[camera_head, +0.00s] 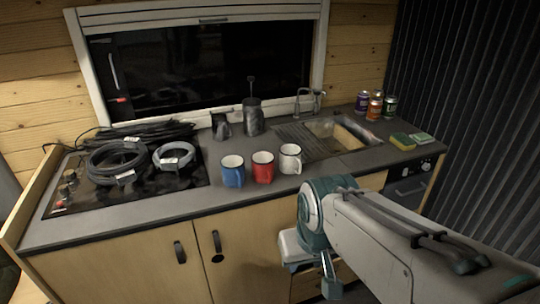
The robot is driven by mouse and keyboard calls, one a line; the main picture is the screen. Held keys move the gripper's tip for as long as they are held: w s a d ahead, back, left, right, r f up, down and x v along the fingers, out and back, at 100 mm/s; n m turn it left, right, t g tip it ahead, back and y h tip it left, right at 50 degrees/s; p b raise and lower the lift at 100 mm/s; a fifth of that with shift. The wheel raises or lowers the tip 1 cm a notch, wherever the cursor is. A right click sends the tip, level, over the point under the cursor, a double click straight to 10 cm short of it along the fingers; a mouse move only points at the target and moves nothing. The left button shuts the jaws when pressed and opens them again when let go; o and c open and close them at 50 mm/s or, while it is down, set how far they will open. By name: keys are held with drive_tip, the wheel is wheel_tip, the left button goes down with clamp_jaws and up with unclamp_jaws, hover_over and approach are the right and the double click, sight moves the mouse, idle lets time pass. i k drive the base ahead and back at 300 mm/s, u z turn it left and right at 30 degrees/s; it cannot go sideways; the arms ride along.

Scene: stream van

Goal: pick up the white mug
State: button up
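The white mug (290,158) stands upright on the dark counter, at the right end of a row of three mugs, left of the sink. It has a dark rim, and its handle faces right. My arm comes in from the lower right. My gripper (330,287) appears to hang at its end, in front of the cabinet drawers and below the counter's front edge. It is apart from the mug, below it and to the right in the picture. Its fingers are too unclear to tell open from shut.
A red mug (263,167) and a blue mug (232,171) stand close on the left. The sink (335,136) is to the right. Coiled cables (118,163) lie over the hob, and a dark kettle-like pot (253,117) stands behind. Bare counter lies in front of the mugs.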

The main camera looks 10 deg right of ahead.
sight(289, 163)
drive_tip(key=k, duration=0.35)
drive_tip(key=z, duration=0.7)
drive_tip(key=i, duration=1.5)
drive_tip(key=u, duration=0.45)
